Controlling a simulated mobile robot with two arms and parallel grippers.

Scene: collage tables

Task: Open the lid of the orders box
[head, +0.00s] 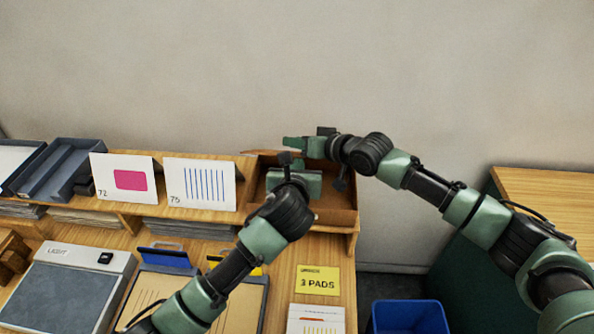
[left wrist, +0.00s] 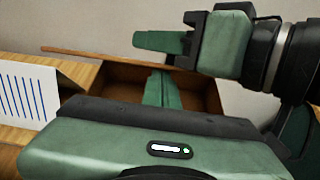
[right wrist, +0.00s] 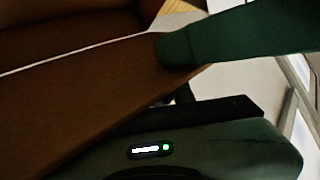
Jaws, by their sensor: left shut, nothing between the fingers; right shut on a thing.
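The orders box (head: 346,217) is a brown wooden box at the right end of the raised shelf. Its dark inside shows, also in the left wrist view (left wrist: 118,79). The lid (head: 262,153) shows as a thin brown board raised along the back. My right gripper (head: 292,146) reaches over the box from the right and is shut on the lid, whose brown board fills much of the right wrist view (right wrist: 95,90). My left gripper (head: 287,168) is shut and empty, over the front part of the box, hiding some of it.
Cards numbered 72 (head: 125,179) and 75 (head: 200,184) stand on the shelf left of the box. A yellow pads note (head: 318,280), clipboards and a light pad (head: 65,285) lie on the table. A blue bin (head: 408,317) stands at the right. The wall is close behind.

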